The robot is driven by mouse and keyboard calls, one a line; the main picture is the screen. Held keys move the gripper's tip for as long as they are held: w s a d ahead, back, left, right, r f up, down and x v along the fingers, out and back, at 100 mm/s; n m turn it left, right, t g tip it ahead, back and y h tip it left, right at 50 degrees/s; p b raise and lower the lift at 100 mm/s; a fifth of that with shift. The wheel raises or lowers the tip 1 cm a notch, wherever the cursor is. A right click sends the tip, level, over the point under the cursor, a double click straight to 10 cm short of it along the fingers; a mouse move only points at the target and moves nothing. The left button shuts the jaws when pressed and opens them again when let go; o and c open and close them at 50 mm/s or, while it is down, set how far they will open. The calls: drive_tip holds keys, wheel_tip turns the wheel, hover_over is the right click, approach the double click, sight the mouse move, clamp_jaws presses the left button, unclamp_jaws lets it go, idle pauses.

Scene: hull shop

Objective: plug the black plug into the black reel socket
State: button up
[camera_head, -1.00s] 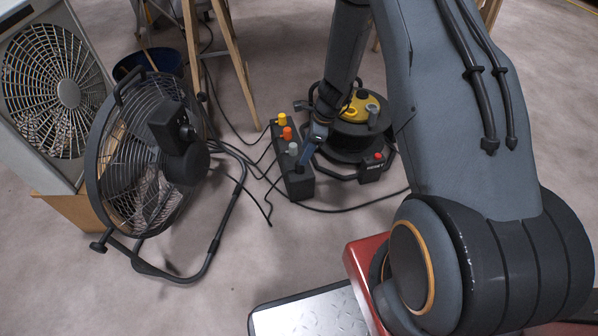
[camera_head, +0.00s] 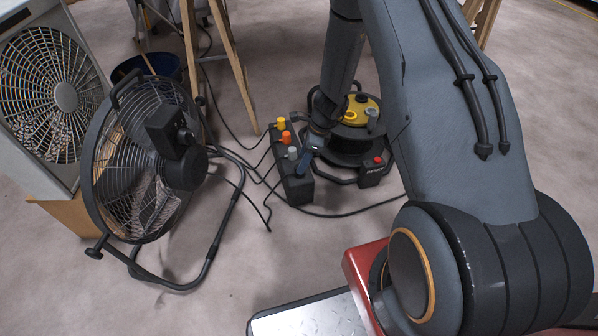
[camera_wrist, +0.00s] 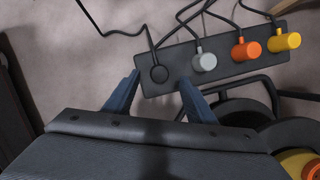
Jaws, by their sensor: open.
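The black plug (camera_wrist: 158,73) sits on the end of a dark power strip (camera_wrist: 222,66), its cable running up and away in the wrist view. My gripper (camera_wrist: 159,76) is open, with one blue finger on either side of the black plug; I cannot tell whether they touch it. In the head view, my gripper (camera_head: 304,166) is low over the near end of the strip and hides the black plug. The cable reel (camera_head: 346,150) stands just right of the strip, with a yellow top (camera_head: 352,119). Its black socket is not clear.
Grey (camera_wrist: 205,62), orange (camera_wrist: 243,50) and yellow (camera_wrist: 285,42) plugs stand in a row beside the black plug. Loose cables lie on the floor around the strip. A floor fan (camera_head: 150,165) stands to the left. Wooden legs (camera_head: 216,60) stand behind.

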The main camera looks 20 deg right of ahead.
drive_tip(key=b+x, duration=0.2)
drive_tip(key=x, duration=0.3)
drive_tip(key=shift+f+b, duration=0.1)
drive_tip(key=shift+b, duration=0.3)
drive_tip(key=c, duration=1.1)
drive_tip(key=shift+o, duration=0.2)
wheel_tip(320, 180, up, 10)
drive_tip(key=p, duration=0.4)
